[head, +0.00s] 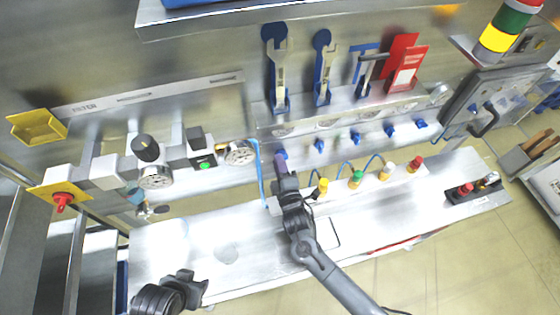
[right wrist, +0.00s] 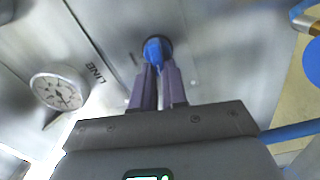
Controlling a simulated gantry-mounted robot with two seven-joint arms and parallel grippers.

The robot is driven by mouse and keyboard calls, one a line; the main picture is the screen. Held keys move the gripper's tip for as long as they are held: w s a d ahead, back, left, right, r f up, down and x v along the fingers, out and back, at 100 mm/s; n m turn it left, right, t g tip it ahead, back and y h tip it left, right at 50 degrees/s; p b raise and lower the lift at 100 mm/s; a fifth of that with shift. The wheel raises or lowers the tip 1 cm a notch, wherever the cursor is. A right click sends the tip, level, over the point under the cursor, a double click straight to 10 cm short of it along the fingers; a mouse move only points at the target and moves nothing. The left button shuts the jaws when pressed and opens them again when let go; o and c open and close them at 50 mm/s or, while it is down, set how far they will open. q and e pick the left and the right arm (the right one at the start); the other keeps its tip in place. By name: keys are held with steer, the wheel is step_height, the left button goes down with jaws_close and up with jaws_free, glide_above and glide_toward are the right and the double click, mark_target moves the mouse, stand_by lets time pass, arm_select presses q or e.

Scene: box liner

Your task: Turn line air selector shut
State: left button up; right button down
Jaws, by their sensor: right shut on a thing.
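The line air selector is a blue knob (right wrist: 155,50) on a dark round base on the metal panel, beside the printed word LINE in the right wrist view. In the head view only a bit of blue shows past the fingertips. My right gripper (head: 280,163) is at the panel, its purple fingers (right wrist: 159,72) shut on this knob. The fingers cover part of the knob, so its exact turn is hard to read. My left gripper (head: 187,287) is low over the bench's left end, away from the panel; its finger opening is unclear.
A round gauge (right wrist: 58,90) sits left of LINE. More blue knobs (head: 355,138) run along the panel to the right. Coloured-capped fittings (head: 355,179) stand on the white bench (head: 420,195), close to my right arm. Wrenches (head: 279,75) hang above. A blue hose (head: 258,172) passes left of my right gripper.

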steer(key=shift+f+n, duration=0.15)
steer(key=shift+n, duration=0.85)
steer(key=c, duration=1.2)
jaws_free()
steer(key=shift+o, duration=0.2)
